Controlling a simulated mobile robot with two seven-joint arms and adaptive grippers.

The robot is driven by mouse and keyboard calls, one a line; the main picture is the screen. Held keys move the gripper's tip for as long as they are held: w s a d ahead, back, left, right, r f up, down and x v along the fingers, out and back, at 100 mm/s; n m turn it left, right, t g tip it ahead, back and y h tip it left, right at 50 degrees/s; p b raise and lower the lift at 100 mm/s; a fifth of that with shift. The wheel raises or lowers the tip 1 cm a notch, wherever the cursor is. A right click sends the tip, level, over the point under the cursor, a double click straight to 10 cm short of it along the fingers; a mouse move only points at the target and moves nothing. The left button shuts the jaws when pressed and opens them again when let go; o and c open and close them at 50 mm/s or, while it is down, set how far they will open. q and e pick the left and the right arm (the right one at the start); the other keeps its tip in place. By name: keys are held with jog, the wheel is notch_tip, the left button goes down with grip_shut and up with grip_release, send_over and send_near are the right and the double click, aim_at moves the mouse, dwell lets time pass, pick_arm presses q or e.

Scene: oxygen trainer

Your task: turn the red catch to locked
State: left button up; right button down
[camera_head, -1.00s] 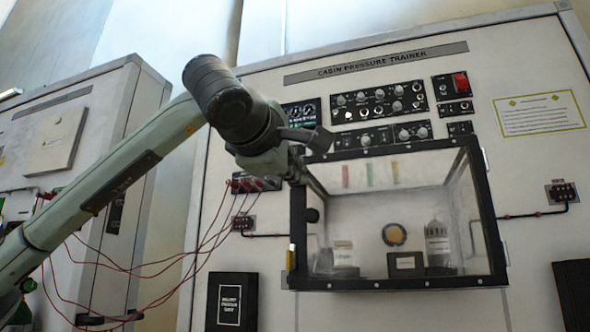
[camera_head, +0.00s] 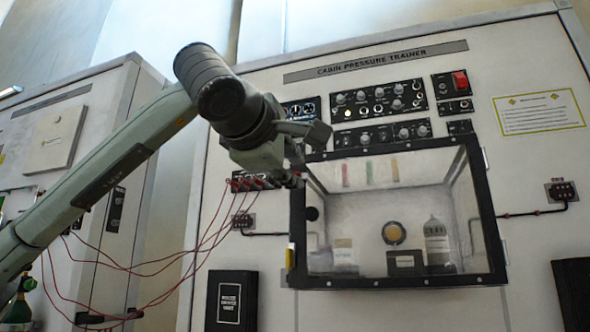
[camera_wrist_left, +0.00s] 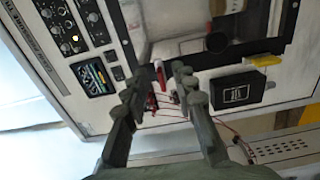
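My left gripper (camera_head: 294,178) is by the upper left corner of the clear-fronted chamber (camera_head: 297,235). In the left wrist view its two fingers (camera_wrist_left: 158,80) are apart, with nothing held between them. A small red piece with a pale end, which looks like the red catch (camera_wrist_left: 160,73), shows between the fingertips beside the chamber's dark frame (camera_wrist_left: 215,57). I cannot tell whether the fingers touch it, or how it is set. In the head view the gripper seems to hide it. My right gripper is not in view.
Red plugs with loose red wires (camera_head: 255,184) sit just left of the gripper. A yellow tag (camera_head: 291,257) is on the chamber's left edge. Knob panels (camera_head: 378,103) and a red switch (camera_head: 460,81) are above. A black box (camera_head: 232,300) is below left.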

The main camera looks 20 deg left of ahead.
pick_arm(q)
jog(key=s, duration=1)
jog(key=shift+s+a, duration=0.15)
jog(key=shift+s, duration=0.25)
